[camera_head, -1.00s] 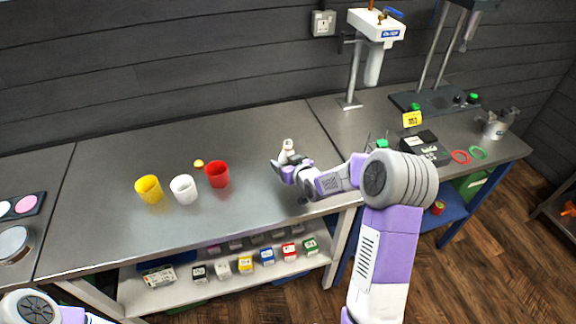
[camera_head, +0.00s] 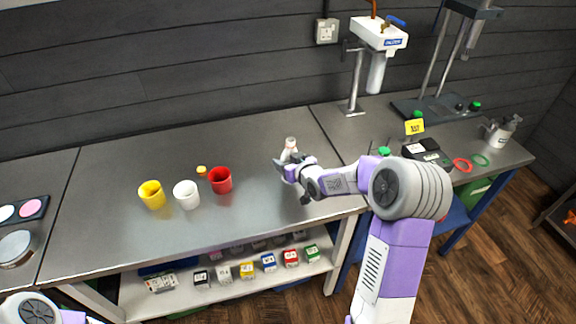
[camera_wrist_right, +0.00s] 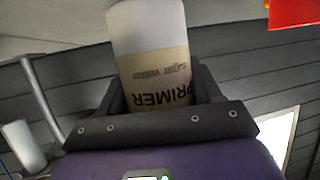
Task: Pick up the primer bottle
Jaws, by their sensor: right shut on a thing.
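The primer bottle (camera_wrist_right: 155,75) is white with a tan label reading "PRIMER", upside down in the right wrist view. In that view my right gripper (camera_wrist_right: 160,95) is shut on it, a dark finger on each side. In the head view the bottle (camera_head: 290,146) shows as a small whitish shape with a reddish top, at my right gripper (camera_head: 287,160), over the right part of the steel bench. My gripper hides its lower part, so I cannot tell whether it touches the bench. Of my left arm only a joint shows at the bottom left; its gripper is out of view.
Yellow (camera_head: 152,194), white (camera_head: 186,194) and red (camera_head: 220,180) cups stand left of my right gripper, with a small yellow-orange thing (camera_head: 201,170) behind them. Small boxes line the lower shelf (camera_head: 215,292). A post-mounted device (camera_head: 378,37) stands behind right. The bench's left-middle is clear.

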